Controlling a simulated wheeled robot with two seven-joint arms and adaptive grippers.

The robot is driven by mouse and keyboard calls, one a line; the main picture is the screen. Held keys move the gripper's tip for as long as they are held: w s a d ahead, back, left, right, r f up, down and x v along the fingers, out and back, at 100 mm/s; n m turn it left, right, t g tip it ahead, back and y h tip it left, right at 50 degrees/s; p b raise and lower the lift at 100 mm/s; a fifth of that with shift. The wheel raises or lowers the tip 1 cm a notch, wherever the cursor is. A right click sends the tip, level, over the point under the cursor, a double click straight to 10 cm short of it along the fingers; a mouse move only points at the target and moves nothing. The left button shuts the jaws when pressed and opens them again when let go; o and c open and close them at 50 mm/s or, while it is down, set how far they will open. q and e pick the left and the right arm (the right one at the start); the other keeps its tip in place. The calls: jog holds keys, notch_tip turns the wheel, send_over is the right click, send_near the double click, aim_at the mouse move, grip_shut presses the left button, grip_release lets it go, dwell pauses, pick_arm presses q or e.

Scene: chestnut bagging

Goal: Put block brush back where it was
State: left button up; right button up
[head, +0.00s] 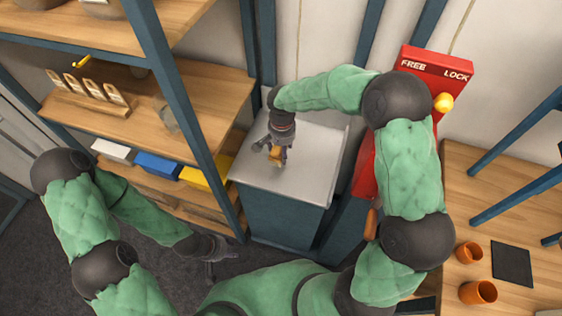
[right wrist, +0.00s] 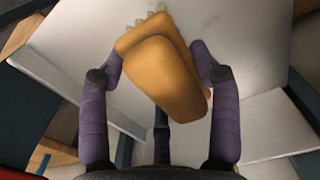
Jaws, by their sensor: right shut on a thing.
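The block brush (head: 277,155) is a small orange-brown wooden block over the pale grey top of a cabinet (head: 310,180). In the right wrist view the brush (right wrist: 165,65) lies tilted between my fingers, with pale bristle tufts at its far end. My right gripper (head: 275,150) is shut on it and points down at the cabinet top. I cannot tell whether the brush touches that top. My left gripper (head: 212,268) hangs low in front of the shelves, away from the brush. Its fingers are too small and dark to judge.
A wooden shelf unit (head: 205,85) with a dark blue post stands left of the cabinet. White, blue (head: 158,165) and yellow bins sit on its lower shelf. A red dispenser (head: 435,68) marked FREE and LOCK stands at right, near a wooden table (head: 520,215) with orange cups (head: 478,292).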

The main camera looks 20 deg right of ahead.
aim_at(282, 166)
notch_tip(282, 166, down, 7)
jog(key=shift+r+b, duration=0.2)
jog(key=shift+b, duration=0.65)
jog(key=shift+r, duration=0.1)
jog(key=o, duration=1)
notch_tip(282, 166, up, 12)
jog(key=p, duration=0.3)
jog(key=shift+p, duration=0.3)
